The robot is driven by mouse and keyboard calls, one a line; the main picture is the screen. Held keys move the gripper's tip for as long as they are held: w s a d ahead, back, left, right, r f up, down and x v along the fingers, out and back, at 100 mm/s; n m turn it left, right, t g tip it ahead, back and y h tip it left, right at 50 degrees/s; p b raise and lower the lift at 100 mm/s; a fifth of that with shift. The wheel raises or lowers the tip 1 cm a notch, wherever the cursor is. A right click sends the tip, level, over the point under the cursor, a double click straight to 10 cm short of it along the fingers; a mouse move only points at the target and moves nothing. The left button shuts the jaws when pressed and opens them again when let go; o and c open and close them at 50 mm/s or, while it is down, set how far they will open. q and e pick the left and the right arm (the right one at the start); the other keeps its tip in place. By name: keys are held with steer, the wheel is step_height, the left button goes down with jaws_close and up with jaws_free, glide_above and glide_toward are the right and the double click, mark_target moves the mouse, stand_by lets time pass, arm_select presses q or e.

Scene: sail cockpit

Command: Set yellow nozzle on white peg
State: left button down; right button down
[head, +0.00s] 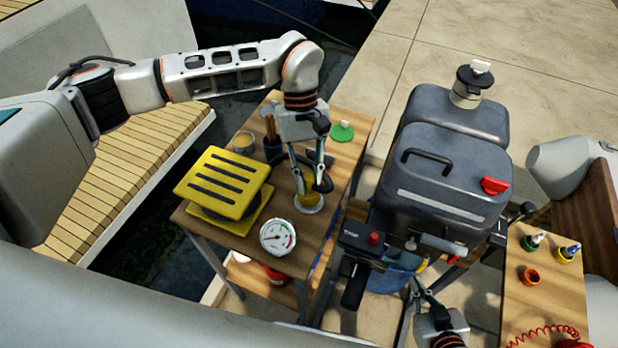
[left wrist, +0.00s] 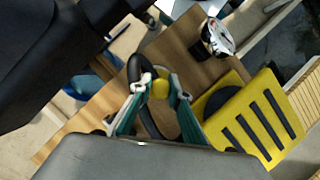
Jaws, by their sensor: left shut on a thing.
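The yellow nozzle (head: 311,197) is at the fingertips of my left gripper (head: 310,184), low over the wooden table. It also shows as a yellow piece in the left wrist view (left wrist: 160,89), between the two fingers. My left gripper is shut on it. A pale round rim (head: 309,209) shows just under the nozzle; I cannot tell whether the nozzle touches it. No white peg can be clearly made out. My right gripper (head: 424,291) is at the bottom of the head view, beside the outboard motor, away from the nozzle; its finger gap is unclear.
A black curved loop (left wrist: 136,72) lies beside the left fingers. Left on the table (head: 343,158) are a yellow slotted block (head: 223,181) and a round gauge (head: 277,236). The dark outboard motor (head: 440,180) crowds the right side.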

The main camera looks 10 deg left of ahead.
arm_select(q)
steer(key=shift+f+b, duration=0.4)
steer(key=shift+f, duration=0.2)
steer(key=c, duration=2.2)
jaws_free()
steer(key=shift+r, duration=0.1)
steer(key=shift+p+v, duration=1.1)
steer(key=shift+v, duration=1.6)
steer(key=shift+p+v, duration=1.35)
steer(key=shift+v, duration=1.45)
